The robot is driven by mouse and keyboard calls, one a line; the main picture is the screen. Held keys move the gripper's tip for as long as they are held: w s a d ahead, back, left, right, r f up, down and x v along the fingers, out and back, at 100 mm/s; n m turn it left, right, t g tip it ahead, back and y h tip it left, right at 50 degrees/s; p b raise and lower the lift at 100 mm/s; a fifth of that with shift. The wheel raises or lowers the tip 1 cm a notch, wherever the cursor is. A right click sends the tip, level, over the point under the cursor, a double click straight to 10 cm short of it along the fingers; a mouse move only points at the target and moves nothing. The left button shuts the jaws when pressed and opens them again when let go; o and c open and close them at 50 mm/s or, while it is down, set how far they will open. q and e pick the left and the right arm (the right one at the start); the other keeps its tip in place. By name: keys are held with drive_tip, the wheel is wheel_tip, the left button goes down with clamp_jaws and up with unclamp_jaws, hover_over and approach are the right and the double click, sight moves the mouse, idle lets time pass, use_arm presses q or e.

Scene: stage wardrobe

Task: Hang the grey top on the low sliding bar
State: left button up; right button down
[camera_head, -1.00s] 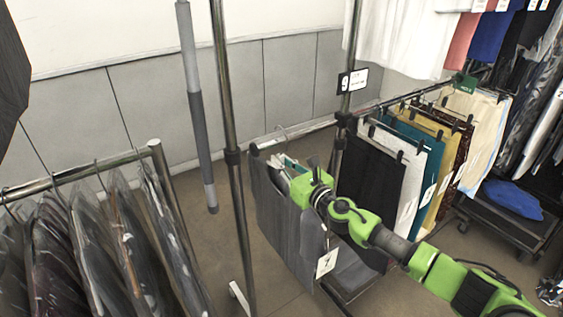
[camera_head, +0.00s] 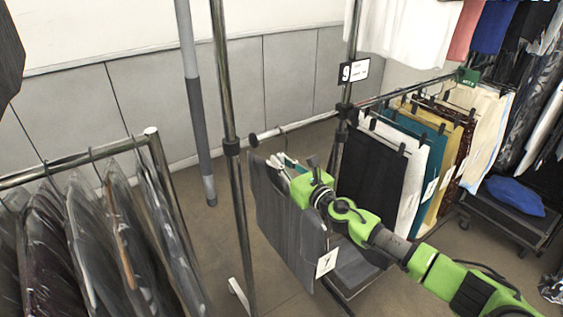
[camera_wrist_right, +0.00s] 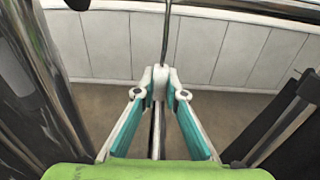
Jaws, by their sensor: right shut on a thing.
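The grey top (camera_head: 290,225) hangs upright from a hanger in the middle of the head view, with a white tag marked 7 at its lower corner. My right gripper (camera_wrist_right: 162,82) is shut on the hanger's wire neck, just above the top. The hanger's hook (camera_head: 283,132) shows at the low sliding bar (camera_head: 310,123), near the bar's round free end. I cannot tell whether the hook rests on the bar. In the right wrist view, the wire (camera_wrist_right: 167,35) rises past a metal bar (camera_wrist_right: 225,12) at the top edge. My left gripper is not in view.
Several clipped garments (camera_head: 372,178) hang farther right, beyond an upright pole with a number 9 sign (camera_head: 354,71). A metal pole (camera_head: 229,110) stands left of the grey top. A rack of covered clothes (camera_head: 95,240) fills the lower left.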

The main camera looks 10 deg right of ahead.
drive_tip(key=shift+r, duration=0.1)
drive_tip(key=c, duration=2)
unclamp_jaws()
drive_tip(key=shift+s, duration=0.1)
